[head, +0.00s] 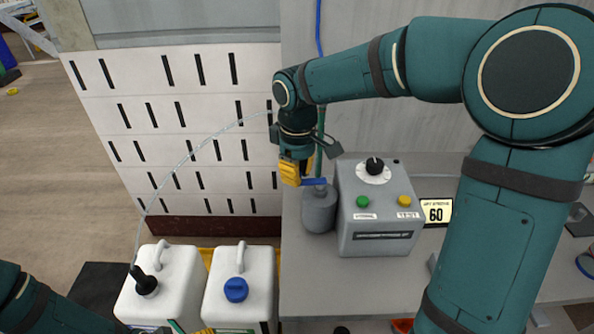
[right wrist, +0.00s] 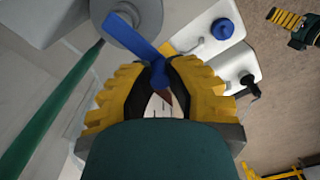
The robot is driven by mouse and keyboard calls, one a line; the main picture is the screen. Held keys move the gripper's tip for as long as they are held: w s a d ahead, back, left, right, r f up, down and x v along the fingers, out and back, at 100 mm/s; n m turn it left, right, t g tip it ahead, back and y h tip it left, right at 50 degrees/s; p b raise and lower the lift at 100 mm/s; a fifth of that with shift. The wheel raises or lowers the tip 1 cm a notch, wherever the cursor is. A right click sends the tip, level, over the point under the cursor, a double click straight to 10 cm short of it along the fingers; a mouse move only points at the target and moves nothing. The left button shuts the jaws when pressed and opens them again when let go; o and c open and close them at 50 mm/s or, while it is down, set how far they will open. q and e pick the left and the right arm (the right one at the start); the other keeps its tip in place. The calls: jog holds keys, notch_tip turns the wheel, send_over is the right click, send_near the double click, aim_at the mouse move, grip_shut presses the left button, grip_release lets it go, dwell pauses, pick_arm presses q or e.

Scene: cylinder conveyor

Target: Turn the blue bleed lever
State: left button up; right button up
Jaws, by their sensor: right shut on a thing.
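The blue bleed lever (head: 313,182) sits on top of a grey cylinder (head: 319,212) beside the control box. In the right wrist view the blue lever (right wrist: 135,36) runs from the cylinder's top to between my fingertips. My right gripper (head: 294,172) has yellow ribbed fingers and is shut on the lever's free end; it also shows in the right wrist view (right wrist: 160,78). The fingers hide part of the lever in the head view. My left gripper (right wrist: 290,22) shows only partly at the top right of the right wrist view, away from the lever; its opening is unclear.
A grey control box (head: 378,238) with a black knob, green button and yellow button stands right of the cylinder on a grey bench (head: 310,290). A "60" display (head: 437,211) is beyond it. Two white canisters (head: 160,290) (head: 238,300) stand lower left. A green pipe rises behind the cylinder.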

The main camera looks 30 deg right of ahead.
jog(key=shift+s+a, duration=0.15)
jog(key=shift+s, duration=0.5)
jog(key=shift+s, duration=0.65)
jog(key=shift+s+d, duration=0.2)
jog(key=shift+s, duration=0.55)
